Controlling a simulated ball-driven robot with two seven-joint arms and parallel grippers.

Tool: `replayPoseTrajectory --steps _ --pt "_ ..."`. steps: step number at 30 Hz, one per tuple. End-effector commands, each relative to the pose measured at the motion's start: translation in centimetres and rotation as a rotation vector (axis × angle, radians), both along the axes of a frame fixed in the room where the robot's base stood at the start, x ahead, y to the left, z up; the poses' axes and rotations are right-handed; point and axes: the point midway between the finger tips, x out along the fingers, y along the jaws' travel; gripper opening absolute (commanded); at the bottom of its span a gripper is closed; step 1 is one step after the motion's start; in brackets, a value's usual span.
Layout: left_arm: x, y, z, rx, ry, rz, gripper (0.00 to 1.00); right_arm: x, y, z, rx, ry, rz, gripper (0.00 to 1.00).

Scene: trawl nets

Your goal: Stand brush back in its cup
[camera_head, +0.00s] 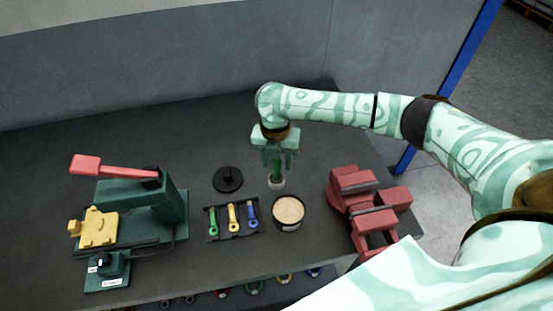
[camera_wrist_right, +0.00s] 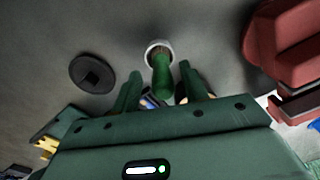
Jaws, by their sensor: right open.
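The brush's green handle (camera_head: 277,167) rises from a small pale cup (camera_head: 276,184) on the dark table in the head view. In the right wrist view, the green brush (camera_wrist_right: 162,77) has its far end at the round pale cup (camera_wrist_right: 158,47), apparently inside its rim. My right gripper (camera_head: 276,152) is above the cup, pointing down, with the brush between its fingers. In the right wrist view its fingers (camera_wrist_right: 159,72) stand apart on either side of the handle, with gaps showing. The bristles are hidden. My left gripper is out of view.
A black disc (camera_head: 228,179) lies left of the cup. A rack of coloured tools (camera_head: 234,219) and a round tub (camera_head: 288,212) stand in front. A red vise (camera_head: 367,203) is to the right, a green press (camera_head: 155,205) to the left. The back table is clear.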

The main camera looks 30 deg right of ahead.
Motion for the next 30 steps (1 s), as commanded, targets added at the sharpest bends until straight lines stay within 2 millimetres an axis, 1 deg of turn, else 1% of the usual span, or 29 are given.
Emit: replayPoseTrajectory --steps 2,5,12,15,18,22,30 --pt "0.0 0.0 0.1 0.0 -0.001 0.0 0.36 0.0 0.0 0.4 0.0 -0.001 0.0 0.44" --pt "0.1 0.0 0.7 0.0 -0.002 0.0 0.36 0.1 0.0 1.9 0.001 -0.003 0.0 0.44" --pt "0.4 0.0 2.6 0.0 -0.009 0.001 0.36 0.2 0.1 7.7 0.001 -0.004 0.0 0.44" --pt "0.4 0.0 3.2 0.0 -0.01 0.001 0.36 0.3 0.1 9.7 0.001 -0.004 0.0 0.44" --pt "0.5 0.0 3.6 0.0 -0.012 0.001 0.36 0.3 0.1 11.2 0.0 -0.003 -0.001 0.44" --pt "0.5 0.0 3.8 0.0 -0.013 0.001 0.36 0.3 0.1 12.1 0.001 -0.001 -0.001 0.44" --pt "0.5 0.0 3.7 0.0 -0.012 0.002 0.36 0.3 0.1 12.2 0.001 0.001 -0.001 0.44"
